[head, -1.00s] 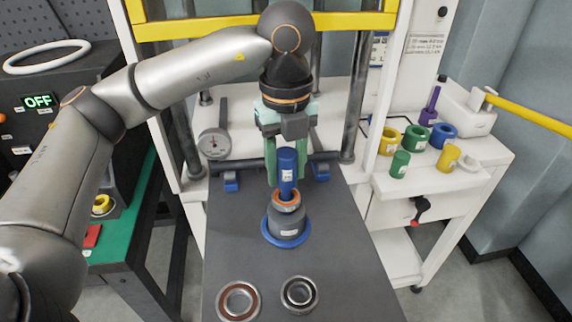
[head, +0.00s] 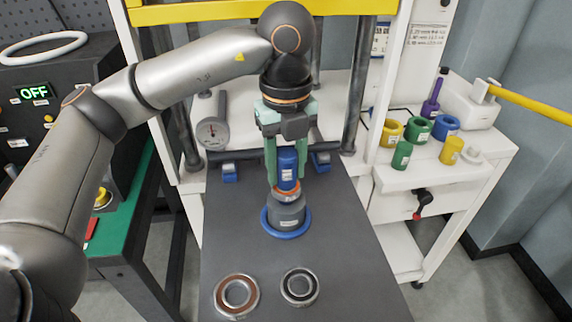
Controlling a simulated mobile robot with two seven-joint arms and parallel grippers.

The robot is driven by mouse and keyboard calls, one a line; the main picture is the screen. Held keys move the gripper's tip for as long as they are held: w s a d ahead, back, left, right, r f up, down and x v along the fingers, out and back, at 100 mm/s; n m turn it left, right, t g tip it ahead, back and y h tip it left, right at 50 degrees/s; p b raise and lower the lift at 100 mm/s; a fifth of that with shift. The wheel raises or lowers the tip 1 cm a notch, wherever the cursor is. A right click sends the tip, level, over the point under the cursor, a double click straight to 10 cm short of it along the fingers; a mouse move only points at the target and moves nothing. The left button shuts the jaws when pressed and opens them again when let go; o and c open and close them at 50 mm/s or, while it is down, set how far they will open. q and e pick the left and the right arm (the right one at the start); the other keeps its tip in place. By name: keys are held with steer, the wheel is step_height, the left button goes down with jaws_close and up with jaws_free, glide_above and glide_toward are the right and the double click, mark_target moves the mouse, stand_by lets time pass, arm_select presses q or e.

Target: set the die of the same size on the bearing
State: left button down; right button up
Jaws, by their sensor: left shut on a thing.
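My left gripper (head: 287,163) is shut on an upright blue die (head: 287,172) with a white label. The die's lower end meets the orange-brown ring (head: 286,190) of the bearing on top of a grey cylinder (head: 286,212). That cylinder stands inside a blue ring (head: 285,232) on the dark table. The die looks in line with the stack; whether it is fully seated I cannot tell. My right gripper is not in view.
Two loose bearings, one brown-sealed (head: 222,296) and one dark-sealed (head: 285,290), lie at the table's front. A white side table (head: 390,182) at right holds green (head: 402,155), yellow (head: 451,150) and purple (head: 431,107) dies and several coloured rings. Press columns (head: 358,90) flank my arm.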

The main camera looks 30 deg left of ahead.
arm_select(q)
steer(key=shift+f+b, duration=0.45)
stand_by(0.5)
steer(key=c, duration=0.7)
jaws_free()
steer(key=shift+f, duration=0.15)
steer(key=shift+c, duration=0.2)
steer(key=o, duration=0.6)
steer(key=shift+c, duration=0.2)
steer(key=shift+r+p, duration=1.05)
steer(key=shift+r, duration=0.5)
step_height(320, 180, up, 7)
steer(key=p, duration=0.5)
steer(key=shift+r, duration=0.1)
